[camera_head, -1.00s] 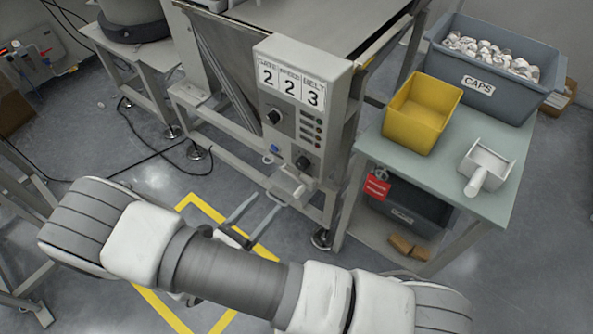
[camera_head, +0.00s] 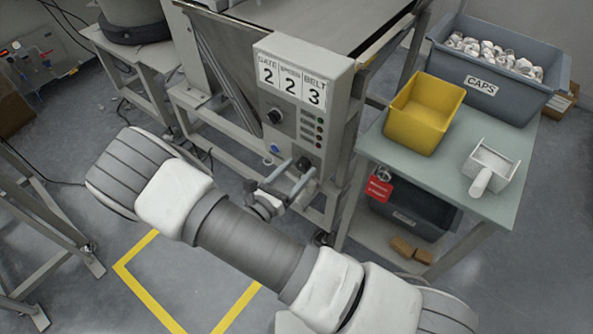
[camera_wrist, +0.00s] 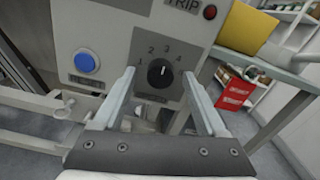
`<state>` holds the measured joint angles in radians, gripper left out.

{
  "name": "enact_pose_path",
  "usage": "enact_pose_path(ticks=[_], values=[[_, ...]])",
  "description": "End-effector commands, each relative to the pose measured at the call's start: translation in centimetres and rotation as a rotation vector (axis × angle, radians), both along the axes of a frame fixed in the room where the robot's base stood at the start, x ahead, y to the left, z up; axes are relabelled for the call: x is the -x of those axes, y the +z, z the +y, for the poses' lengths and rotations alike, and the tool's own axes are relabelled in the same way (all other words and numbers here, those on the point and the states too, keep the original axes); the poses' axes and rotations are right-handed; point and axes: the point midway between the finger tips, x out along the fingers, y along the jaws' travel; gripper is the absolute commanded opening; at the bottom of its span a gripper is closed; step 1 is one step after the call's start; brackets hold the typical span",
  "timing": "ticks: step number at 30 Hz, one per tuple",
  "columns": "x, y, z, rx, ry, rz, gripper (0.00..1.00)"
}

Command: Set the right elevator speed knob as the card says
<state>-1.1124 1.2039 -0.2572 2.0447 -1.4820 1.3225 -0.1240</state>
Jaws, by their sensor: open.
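The card (camera_head: 290,84) on the grey control box reads GATE 2, SPEED 2, BELT 3. A black knob (camera_head: 304,162) sits low on the right of the panel. In the wrist view this knob (camera_wrist: 160,73) has a dial numbered 1 to 5, and its white mark points roughly up, near 3. Another black knob (camera_head: 274,116) is higher on the left. My gripper (camera_head: 296,170) is open in front of the lower knob. In the wrist view its fingers (camera_wrist: 158,76) stand on either side of the knob with gaps showing; contact depth is unclear.
A blue RESET button (camera_wrist: 87,62) lies left of the fingers, and a red TRIP light (camera_wrist: 210,12) is above right. The green-topped table (camera_head: 388,152) with a yellow bin (camera_head: 424,112) and scoop (camera_head: 490,168) stands to the right. A red tag (camera_head: 378,188) hangs there.

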Motion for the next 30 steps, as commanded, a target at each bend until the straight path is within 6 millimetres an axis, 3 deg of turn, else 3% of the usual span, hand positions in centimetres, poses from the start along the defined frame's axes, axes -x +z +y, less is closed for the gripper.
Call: enact_pose_path(ticks=[2,14,30], values=[[0.01,0.01,0.00,0.000,0.000,0.000,0.74],[0.02,0.01,0.02,0.000,0.000,0.000,0.02],[0.05,0.21,-0.02,0.104,-0.001,0.081,0.00]])
